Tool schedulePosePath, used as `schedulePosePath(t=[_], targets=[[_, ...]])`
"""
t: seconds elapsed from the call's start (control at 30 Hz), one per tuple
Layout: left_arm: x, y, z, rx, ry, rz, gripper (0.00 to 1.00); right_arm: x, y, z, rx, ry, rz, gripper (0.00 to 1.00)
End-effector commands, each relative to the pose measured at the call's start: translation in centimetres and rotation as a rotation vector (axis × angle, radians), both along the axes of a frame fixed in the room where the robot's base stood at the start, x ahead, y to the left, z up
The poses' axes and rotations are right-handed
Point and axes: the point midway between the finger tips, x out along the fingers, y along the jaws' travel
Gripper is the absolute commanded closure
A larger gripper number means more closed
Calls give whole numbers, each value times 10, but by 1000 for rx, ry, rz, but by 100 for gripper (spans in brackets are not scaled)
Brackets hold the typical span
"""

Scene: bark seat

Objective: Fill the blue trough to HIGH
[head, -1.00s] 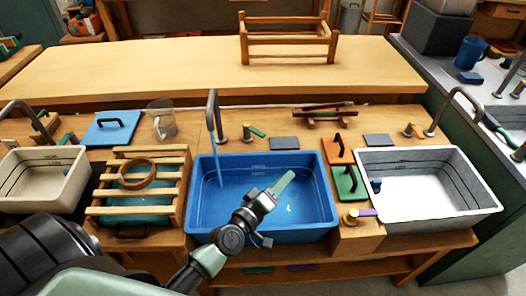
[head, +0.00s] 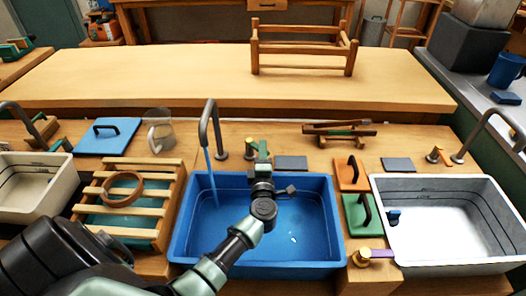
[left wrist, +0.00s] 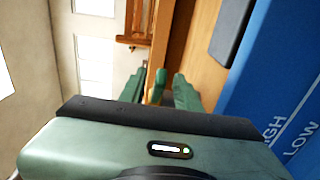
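The blue trough (head: 330,225) sits in the counter, and its back-wall marks HIGH and LOW show at the right of the left wrist view (left wrist: 290,130). A grey spout (head: 203,125) stands behind it, and a blue stream (head: 211,178) runs from it into the trough. A shallow layer of water seems to lie inside; its level against the marks is unclear. The brass tap (head: 250,154) stands behind the trough. My left gripper (head: 262,153) reaches over the trough to the tap.
A grey-white basin (head: 440,235) is at the right, with a brass valve (head: 362,256) beside it. Orange (head: 350,175) and green (head: 360,213) lids lie between the basins. A slatted rack (head: 150,170) is left, a clear jug (head: 159,135) behind it.

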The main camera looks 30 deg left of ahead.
Motion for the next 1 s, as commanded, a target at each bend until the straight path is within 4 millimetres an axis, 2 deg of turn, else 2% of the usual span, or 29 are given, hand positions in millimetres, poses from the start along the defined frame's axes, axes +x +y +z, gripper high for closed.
schedulePosePath(t=[0.1, 0.3, 0.33, 0.43, 0.47, 1.0], targets=[[4, 3, 0, 0, 0, 0, 67, 16, 1, 1, 3, -25, 0, 100], [4, 3, 0, 0, 0, 0, 67, 17, 1, 1, 3, -26, 0, 100], [4, 3, 0, 0, 0, 0, 70, 16, 1, 1, 3, -25, 0, 100], [4, 3, 0, 0, 0, 0, 98, 12, 1, 1, 2, -19, 0, 100], [4, 3, 0, 0, 0, 0, 100, 10, 1, 1, 3, -17, 0, 100], [4, 3, 0, 0, 0, 0, 100, 5, 1, 0, 2, -8, 0, 100]])
